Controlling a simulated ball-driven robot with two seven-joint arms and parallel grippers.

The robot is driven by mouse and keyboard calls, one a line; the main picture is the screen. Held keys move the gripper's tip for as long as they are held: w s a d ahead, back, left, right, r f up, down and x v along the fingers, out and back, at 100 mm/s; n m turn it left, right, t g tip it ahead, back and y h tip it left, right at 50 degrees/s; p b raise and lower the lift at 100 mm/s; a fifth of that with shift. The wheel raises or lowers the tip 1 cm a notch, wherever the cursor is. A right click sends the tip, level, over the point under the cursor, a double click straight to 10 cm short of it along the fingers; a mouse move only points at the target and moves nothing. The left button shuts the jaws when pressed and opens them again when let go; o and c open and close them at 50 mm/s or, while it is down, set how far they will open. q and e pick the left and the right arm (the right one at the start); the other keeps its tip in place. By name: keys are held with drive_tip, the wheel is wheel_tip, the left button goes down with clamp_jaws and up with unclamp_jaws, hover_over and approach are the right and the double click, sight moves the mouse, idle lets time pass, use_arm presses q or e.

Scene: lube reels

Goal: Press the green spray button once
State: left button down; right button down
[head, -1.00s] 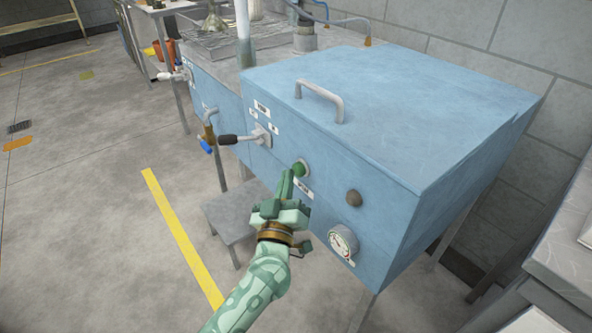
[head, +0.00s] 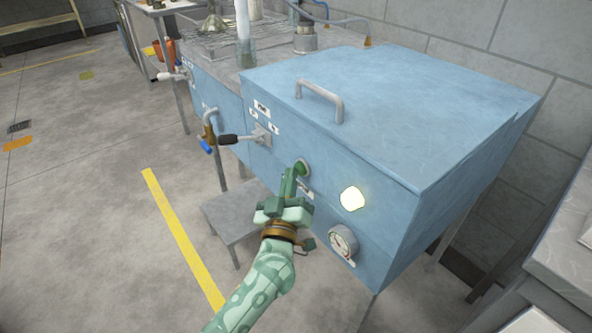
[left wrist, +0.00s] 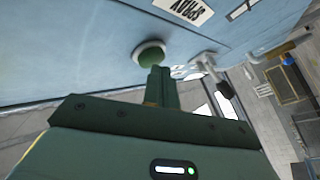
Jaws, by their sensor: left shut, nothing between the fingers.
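The green spray button (head: 302,168) sits in a pale ring on the front of the blue machine (head: 390,125). It also shows in the left wrist view (left wrist: 151,56), below the SPRAY label (left wrist: 184,9). My left gripper (head: 291,172) is shut and empty. Its fingertips are at the button and cover part of it in the head view. In the left wrist view the tips (left wrist: 160,70) are at the button's lower edge; I cannot tell whether they touch it. My right gripper is not in view.
A lever with a black handle (head: 235,139) sticks out left of the button. A gauge (head: 343,242) is below the lamp. A grey step (head: 235,215) stands below the machine. A grey bench (head: 565,240) is at the right.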

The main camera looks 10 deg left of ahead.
use_arm(q)
drive_tip(key=shift+s, duration=0.1)
drive_tip(key=shift+s+a+p, duration=0.55)
drive_tip(key=shift+s, duration=0.05)
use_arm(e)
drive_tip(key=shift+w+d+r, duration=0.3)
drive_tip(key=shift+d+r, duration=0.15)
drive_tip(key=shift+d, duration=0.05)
